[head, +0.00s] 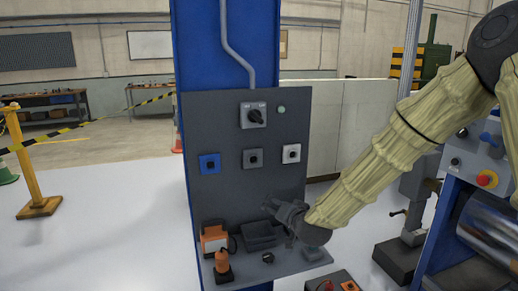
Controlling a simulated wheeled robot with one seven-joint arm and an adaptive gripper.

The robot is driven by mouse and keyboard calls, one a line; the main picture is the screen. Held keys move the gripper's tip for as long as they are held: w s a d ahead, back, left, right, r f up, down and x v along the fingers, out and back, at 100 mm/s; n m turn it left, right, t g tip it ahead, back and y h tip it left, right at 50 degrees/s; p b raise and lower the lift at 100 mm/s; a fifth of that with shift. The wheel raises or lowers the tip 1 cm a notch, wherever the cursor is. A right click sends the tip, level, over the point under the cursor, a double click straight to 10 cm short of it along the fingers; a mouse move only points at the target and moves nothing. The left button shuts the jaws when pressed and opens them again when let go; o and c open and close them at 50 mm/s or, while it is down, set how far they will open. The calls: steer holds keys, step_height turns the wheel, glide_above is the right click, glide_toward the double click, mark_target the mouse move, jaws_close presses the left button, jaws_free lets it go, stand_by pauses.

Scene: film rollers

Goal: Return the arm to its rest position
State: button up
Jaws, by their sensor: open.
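My arm, in a ribbed beige cover, reaches from the upper right down to the middle of the head view. My gripper (272,205) is at its end, dark grey, in front of the lower part of a dark grey control panel (222,112). It is open and I see nothing held in it. It is just above and right of a small dark tray (258,238) on the panel's shelf. I cannot tell whether it touches the panel.
The panel bears a rotary switch (253,115) and blue (209,163), grey (252,158) and white (291,153) square controls. Orange devices (214,239) stand on the shelf. A roller machine (487,232) is at right. A yellow barrier post (26,160) and open floor are at left.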

steer(key=s+d+f+n+g+h, duration=0.1)
steer(key=s+d+f+g, duration=0.1)
steer(key=s+f, duration=0.7)
steer(key=s+d+f+g, duration=0.3)
steer(key=s+f, duration=0.3)
steer(key=f, duration=0.6)
steer(key=s+d+f+n+g+h, duration=0.1)
steer(key=s+d+f+g, duration=0.1)
steer(key=s+f, duration=0.7)
steer(key=s+d+f+g, duration=0.2)
steer(key=s+d+f, duration=0.1)
steer(key=s, duration=0.6)
steer(key=s+d+f+n+g+h, duration=0.1)
steer(key=s+d+f+g, duration=0.1)
steer(key=s+f, duration=0.4)
steer(key=s+d+f+g+h, duration=0.1)
steer(key=s+d+f, duration=0.3)
steer(key=s, duration=0.8)
steer(key=shift+s+f+n+g, duration=0.3)
steer(key=shift+s+n+g, duration=0.1)
steer(key=shift+g, duration=0.1)
